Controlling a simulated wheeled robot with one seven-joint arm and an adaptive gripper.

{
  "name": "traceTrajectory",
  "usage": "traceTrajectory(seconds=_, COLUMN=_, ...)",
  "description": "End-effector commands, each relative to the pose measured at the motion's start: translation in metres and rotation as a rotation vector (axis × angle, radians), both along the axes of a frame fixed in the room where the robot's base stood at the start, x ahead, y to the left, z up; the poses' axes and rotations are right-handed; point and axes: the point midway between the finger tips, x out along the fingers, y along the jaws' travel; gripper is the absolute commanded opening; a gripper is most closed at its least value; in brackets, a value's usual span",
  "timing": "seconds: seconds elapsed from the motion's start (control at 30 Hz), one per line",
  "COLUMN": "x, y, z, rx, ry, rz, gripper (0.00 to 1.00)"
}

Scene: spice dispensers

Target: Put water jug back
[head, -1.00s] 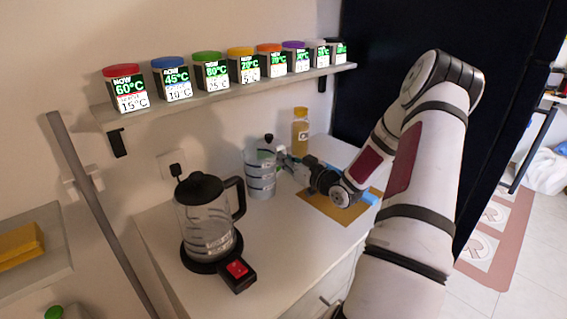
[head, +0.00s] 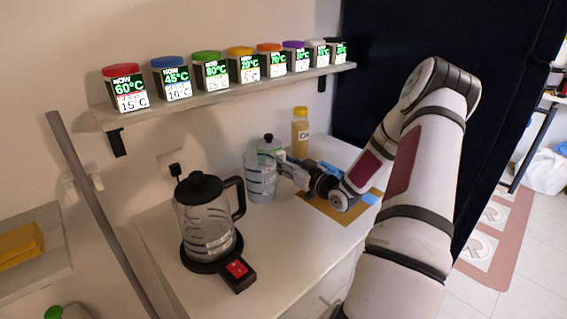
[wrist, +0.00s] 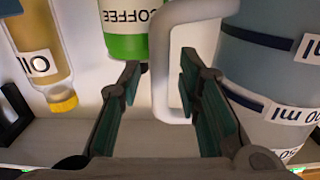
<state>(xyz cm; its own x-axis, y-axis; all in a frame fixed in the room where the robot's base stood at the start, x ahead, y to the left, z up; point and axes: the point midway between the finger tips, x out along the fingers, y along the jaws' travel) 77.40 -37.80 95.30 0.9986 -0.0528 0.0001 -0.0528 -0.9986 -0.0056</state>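The grey water jug (head: 261,180) with dark bands stands upright at the back of the white counter. In the wrist view the jug (wrist: 262,75) fills the right side, with "ml" labels. Its pale grey handle (wrist: 161,70) hangs between my two fingers. My gripper (wrist: 160,72) is open around the handle, with a gap showing on the left; whether the right finger touches it I cannot tell. In the head view my gripper (head: 283,172) is at the jug's right side. A glass kettle (head: 207,222) with black lid stands on its base at the front left.
A coffee container (wrist: 125,40) with a green band is behind the handle. A yellow oil bottle (head: 300,135) stands to the right of the jug. A brown mat (head: 318,208) lies under my wrist. A shelf (head: 220,96) holds several spice dispensers above.

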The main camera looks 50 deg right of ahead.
Motion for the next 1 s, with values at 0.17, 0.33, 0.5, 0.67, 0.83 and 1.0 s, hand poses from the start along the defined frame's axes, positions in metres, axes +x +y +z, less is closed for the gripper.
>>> traceTrajectory(seconds=0.17, x=-0.025, y=0.0, z=0.0, rx=0.001, ry=0.002, rz=-0.003, gripper=0.32)
traceTrajectory(seconds=0.33, x=-0.061, y=0.002, z=0.0, rx=0.001, ry=0.002, rz=-0.004, gripper=0.32)
traceTrajectory(seconds=0.5, x=-0.093, y=0.004, z=0.0, rx=0.002, ry=0.002, rz=-0.003, gripper=0.32)
traceTrajectory(seconds=0.67, x=-0.112, y=0.005, z=0.0, rx=0.0, ry=0.002, rz=-0.002, gripper=0.32)
traceTrajectory(seconds=0.83, x=-0.12, y=0.006, z=0.0, rx=0.0, ry=0.0, rz=0.0, gripper=0.32)
traceTrajectory(seconds=1.0, x=-0.12, y=0.006, z=0.0, rx=0.0, ry=0.0, rz=0.0, gripper=0.32)
